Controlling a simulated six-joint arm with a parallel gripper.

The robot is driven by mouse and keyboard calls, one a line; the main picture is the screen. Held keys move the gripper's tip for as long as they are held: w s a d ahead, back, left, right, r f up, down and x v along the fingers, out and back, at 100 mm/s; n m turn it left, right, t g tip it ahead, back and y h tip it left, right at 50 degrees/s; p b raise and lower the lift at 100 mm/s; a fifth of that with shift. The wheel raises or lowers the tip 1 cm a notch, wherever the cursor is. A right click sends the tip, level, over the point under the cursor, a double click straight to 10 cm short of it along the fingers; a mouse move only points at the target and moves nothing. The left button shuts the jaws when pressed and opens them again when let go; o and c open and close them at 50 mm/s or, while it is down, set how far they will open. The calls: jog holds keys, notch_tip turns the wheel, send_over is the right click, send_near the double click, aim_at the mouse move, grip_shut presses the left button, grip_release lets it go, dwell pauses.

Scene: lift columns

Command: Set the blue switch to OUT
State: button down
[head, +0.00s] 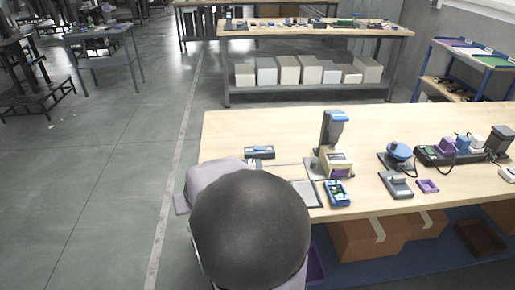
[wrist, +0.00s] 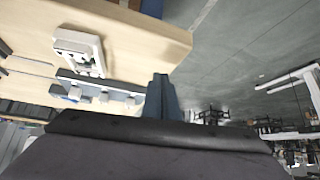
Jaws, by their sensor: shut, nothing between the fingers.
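In the head view, a small dark box with a blue part on top (head: 260,149) sits at the near left of the wooden table; it looks like the blue switch, but its marks and setting are too small to read. In the wrist view, a long grey device with blue-grey parts (wrist: 95,91) lies along the table edge; I cannot tell if it is the same thing. My gripper (wrist: 160,78) shows in the wrist view, shut and empty, with its fingertips apart from the device, to its right. My arm hides the gripper in the head view.
A column with a blue top (head: 334,128) stands right of the box. A blue handheld device with a green screen (head: 338,193) lies at the front edge. A round blue-topped item (head: 398,151) and a black power strip (head: 438,155) are farther right. The table's back left is clear.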

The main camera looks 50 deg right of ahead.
aim_at(257, 147)
jog(key=d+m+h+b, duration=0.1)
jog(key=d, duration=0.3)
jog(key=d+r+t+h+b, duration=0.1)
jog(key=d, duration=0.3)
jog(key=d+r+m+t+h+b, duration=0.1)
jog(key=d+b, duration=0.1)
jog(key=d, duration=0.2)
jog(key=shift+w+d+m, duration=0.2)
jog(key=shift+d+m, duration=0.05)
jog(key=shift+m, duration=0.05)
jog(key=s+d+r+h+b, duration=0.1)
jog(key=d, duration=0.2)
jog(key=s+d+r+m+t+h+b, duration=0.1)
jog(key=d+r, duration=0.1)
jog(key=d, duration=0.1)
jog(key=s+d+r+t+h+b, duration=0.1)
jog(key=d, duration=0.2)
jog(key=shift+s+d+r+m, duration=0.2)
jog(key=shift+s+d+m, duration=0.1)
jog(key=shift+s, duration=0.1)
jog(key=shift+s+d+r+h, duration=0.25)
jog(key=shift+d+r+h, duration=0.05)
jog(key=shift+r, duration=0.1)
